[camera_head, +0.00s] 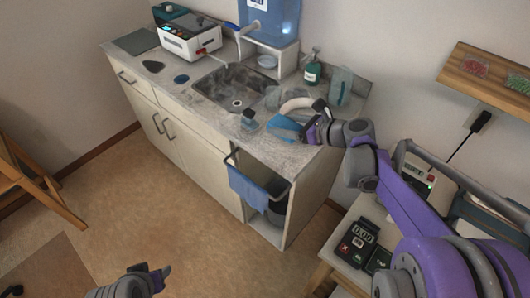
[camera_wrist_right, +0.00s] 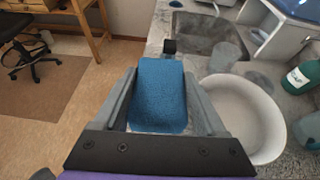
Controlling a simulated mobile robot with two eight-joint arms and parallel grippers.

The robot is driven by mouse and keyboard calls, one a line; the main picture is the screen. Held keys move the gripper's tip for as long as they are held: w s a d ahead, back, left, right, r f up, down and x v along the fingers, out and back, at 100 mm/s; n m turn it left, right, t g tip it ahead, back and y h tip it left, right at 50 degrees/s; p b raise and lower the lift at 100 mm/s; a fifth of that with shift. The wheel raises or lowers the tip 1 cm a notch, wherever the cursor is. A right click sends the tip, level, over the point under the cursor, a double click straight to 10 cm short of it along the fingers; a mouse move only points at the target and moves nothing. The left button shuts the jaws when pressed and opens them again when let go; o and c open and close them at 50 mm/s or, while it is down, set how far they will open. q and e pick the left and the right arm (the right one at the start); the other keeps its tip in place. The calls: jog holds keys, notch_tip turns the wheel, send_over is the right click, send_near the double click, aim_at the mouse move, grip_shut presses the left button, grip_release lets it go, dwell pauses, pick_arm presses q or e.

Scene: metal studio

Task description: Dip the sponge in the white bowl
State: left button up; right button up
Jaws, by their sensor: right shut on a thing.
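The blue sponge (camera_wrist_right: 158,93) is between the two fingers of my right gripper (camera_head: 304,130), which is shut on it. The sponge (camera_head: 284,126) also shows in the head view, over the counter near its front edge. The white bowl (camera_head: 294,104) stands on the counter just behind the sponge, partly hidden by my gripper and arm. In the right wrist view the bowl (camera_wrist_right: 262,146) is to the right of the sponge, partly covered by a finger; its visible inside looks pale. My left gripper (camera_head: 151,277) is low over the floor, far from the counter; its jaw opening is unclear.
The sink (camera_head: 234,90) lies left of the bowl. A green soap bottle (camera_head: 312,72) and a clear upright container (camera_head: 340,85) stand behind the bowl. A small dark-topped item (camera_head: 249,119) sits near the front edge. A blue towel (camera_head: 247,187) hangs below the counter.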

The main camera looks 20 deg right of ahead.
aim_at(282, 153)
jog(key=shift+a+r, duration=0.1)
jog(key=shift+a, duration=0.05)
notch_tip(282, 153, down, 10)
jog(key=shift+r+b, duration=0.2)
jog(key=shift+b, duration=0.3)
jog(key=shift+f, duration=0.1)
jog(key=shift+f, duration=0.15)
jog(key=o, duration=1.2)
jog(key=shift+o, duration=0.2)
